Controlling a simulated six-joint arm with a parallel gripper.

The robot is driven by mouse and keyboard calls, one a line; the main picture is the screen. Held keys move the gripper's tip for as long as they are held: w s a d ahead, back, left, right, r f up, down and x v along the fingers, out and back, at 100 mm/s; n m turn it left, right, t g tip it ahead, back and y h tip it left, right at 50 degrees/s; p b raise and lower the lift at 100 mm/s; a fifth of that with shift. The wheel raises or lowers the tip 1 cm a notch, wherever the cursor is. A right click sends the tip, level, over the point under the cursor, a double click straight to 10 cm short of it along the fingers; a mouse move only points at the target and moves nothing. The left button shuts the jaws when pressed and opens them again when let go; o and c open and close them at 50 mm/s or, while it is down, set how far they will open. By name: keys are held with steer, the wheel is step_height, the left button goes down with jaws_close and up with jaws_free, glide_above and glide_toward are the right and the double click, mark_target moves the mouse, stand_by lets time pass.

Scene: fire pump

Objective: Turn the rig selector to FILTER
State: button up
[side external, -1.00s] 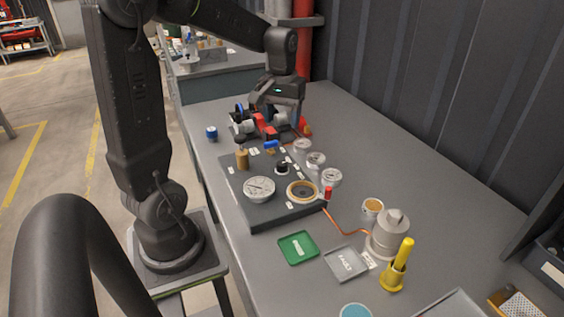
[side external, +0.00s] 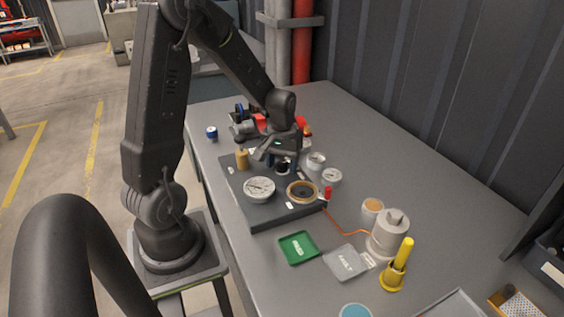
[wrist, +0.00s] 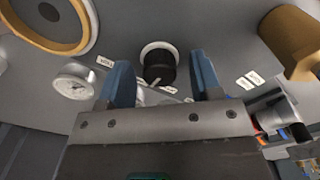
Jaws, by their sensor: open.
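The rig selector is a black knob (wrist: 158,66) on a pale round base, standing on the dark pump panel (side external: 262,212). In the wrist view it sits between the two blue fingers of my gripper (wrist: 161,62), with a gap on each side. In the side view my gripper (side external: 281,161) is low over the panel, fingers pointing down around the knob, which is mostly hidden. Small white labels (wrist: 247,80) lie around the knob. Their words are too small to read surely, so I cannot tell which position it points to.
A brass post (side external: 242,159), a large gauge (side external: 259,188), a brass-rimmed ring (side external: 302,191) and small gauges (side external: 331,176) stand close around on the panel. A green tray (side external: 298,248), a grey tray (side external: 345,263) and a yellow handle (side external: 398,266) are towards the front.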

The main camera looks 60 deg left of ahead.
steer(key=shift+c, duration=0.2)
steer(key=c, duration=0.9)
steer(key=shift+m, duration=0.3)
steer(key=m, duration=0.3)
steer(key=shift+m, duration=2.6)
steer(key=o, duration=0.9)
